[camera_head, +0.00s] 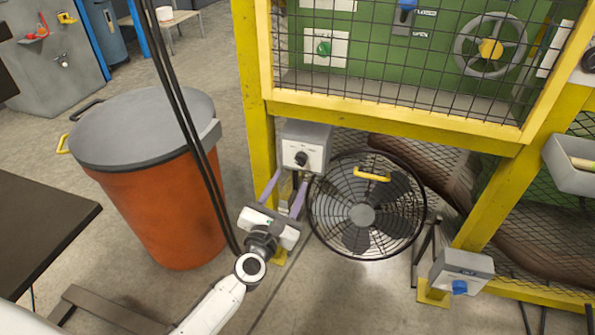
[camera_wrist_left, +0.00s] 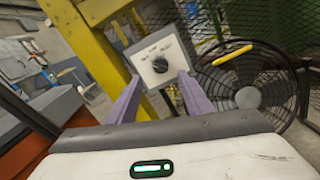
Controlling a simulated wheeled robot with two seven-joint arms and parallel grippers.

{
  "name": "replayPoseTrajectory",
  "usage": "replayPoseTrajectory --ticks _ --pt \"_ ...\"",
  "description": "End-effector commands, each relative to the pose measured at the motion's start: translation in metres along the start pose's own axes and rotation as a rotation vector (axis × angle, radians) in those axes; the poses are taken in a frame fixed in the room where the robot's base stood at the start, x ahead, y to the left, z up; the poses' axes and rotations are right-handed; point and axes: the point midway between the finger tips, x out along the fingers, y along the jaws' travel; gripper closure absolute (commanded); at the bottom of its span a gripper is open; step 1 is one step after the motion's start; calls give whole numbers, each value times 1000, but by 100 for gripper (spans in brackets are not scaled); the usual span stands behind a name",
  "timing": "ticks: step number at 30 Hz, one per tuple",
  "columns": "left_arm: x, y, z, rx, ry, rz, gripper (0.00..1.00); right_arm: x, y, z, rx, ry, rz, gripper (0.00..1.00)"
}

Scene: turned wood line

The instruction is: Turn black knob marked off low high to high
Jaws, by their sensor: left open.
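The black knob (camera_head: 301,158) is on the white front of a grey control box (camera_head: 305,134), which is fixed by the yellow post. In the left wrist view the knob (camera_wrist_left: 160,65) sits on a white plate with small markings above it, too small to read surely. My left gripper (camera_head: 285,186) is open, its two purple fingers pointing up toward the box, below and in front of the knob. In the left wrist view the fingers (camera_wrist_left: 157,92) stand to either side below the knob, with nothing between them. My right gripper is not in view.
A black fan (camera_head: 362,214) with a yellow handle stands close to the right of the box. An orange bin (camera_head: 165,205) with a grey lid stands to the left. A yellow mesh guard (camera_head: 395,117) is above. A grey box with a blue knob (camera_head: 461,270) is at lower right.

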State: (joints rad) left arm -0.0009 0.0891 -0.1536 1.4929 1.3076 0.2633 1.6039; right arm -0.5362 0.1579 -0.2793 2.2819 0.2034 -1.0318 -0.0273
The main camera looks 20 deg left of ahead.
Motion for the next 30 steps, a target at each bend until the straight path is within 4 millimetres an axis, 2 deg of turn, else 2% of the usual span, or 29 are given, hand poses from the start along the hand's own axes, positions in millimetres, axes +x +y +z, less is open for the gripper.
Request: replayPoseTrajectory --ticks 6,12,18,25,30 --pt "43 -1 -1 4 -2 -1 54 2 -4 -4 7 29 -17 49" --pt "71 -1 -1 4 -1 -2 54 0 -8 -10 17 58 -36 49" --pt "81 -1 0 5 -1 -3 54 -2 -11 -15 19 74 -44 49" --pt "81 -1 0 6 -1 -3 54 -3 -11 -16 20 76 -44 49" --pt "81 -1 0 6 -1 -3 83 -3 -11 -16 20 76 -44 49"
